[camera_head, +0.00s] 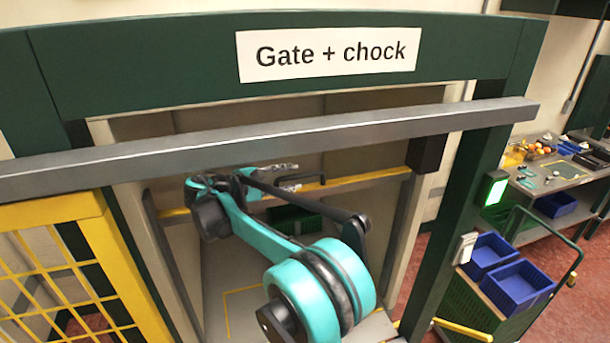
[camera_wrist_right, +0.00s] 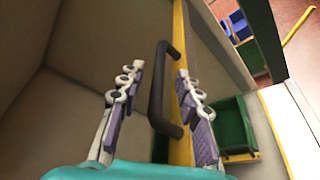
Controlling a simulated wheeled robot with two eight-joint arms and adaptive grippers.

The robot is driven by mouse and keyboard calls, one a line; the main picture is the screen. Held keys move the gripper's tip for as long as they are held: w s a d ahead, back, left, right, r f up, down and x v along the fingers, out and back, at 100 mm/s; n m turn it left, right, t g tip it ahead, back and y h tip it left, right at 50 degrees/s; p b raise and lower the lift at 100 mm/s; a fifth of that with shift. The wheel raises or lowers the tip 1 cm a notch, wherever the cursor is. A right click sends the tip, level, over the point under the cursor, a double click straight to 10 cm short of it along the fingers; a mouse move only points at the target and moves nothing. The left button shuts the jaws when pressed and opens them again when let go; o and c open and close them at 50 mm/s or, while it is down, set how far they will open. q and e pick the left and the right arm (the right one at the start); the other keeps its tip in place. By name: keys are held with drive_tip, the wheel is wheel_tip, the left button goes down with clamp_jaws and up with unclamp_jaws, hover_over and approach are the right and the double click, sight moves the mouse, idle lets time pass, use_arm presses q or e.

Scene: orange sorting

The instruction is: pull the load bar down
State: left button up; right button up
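The load bar (camera_head: 369,180) is a yellow bar running across the inside of the bay, with a black handle (camera_head: 313,184) on its near side. In the right wrist view the yellow bar (camera_wrist_right: 180,45) runs up the picture and the black handle (camera_wrist_right: 158,90) stands out from it. My right gripper (camera_head: 287,176) reaches in beside the handle. Its fingers (camera_wrist_right: 160,76) are spread, one on each side of the handle, with gaps visible on both sides. My left gripper is not in view.
A green frame (camera_head: 150,68) with a "Gate + chock" sign and a grey bar (camera_head: 270,138) cross above my right arm. A green crate (camera_head: 296,222) sits low inside. Right of the post stands a cart with blue bins (camera_head: 515,287). A yellow mesh gate (camera_head: 50,213) is at left.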

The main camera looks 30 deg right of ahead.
sight(301, 176)
drive_tip(key=x, duration=0.5)
drive_tip(key=shift+d+f+p, duration=0.1)
drive_tip(key=shift+d+p, duration=0.2)
drive_tip(key=shift+d, duration=0.1)
clamp_jaws()
